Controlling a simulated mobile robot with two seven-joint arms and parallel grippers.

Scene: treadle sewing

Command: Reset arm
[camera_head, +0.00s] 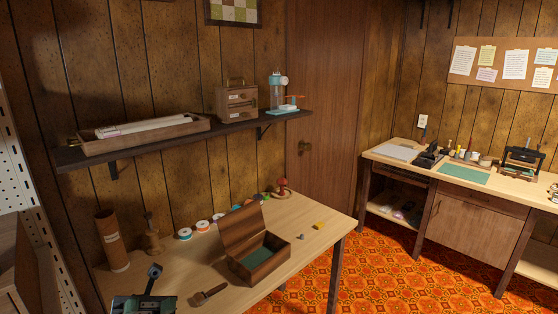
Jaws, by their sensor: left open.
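At the bottom left, over the near table's front part, is a dark teal and black form (143,303) with a black stalk and a round end. It is cut off by the picture's lower edge, and I take it to be my left gripper, open. I see nothing held in it. My right gripper is not in view. The near wooden table (318,222) holds an open wooden box (263,262) with a green lining, just right of that form. A brown wooden-handled tool (208,294) lies between them.
A brown cylinder (112,240) and several thread spools (203,226) stand along the table's back. A wall shelf (187,138) overhangs the table. A workbench (400,166) stands far right, with open patterned floor (365,262) between.

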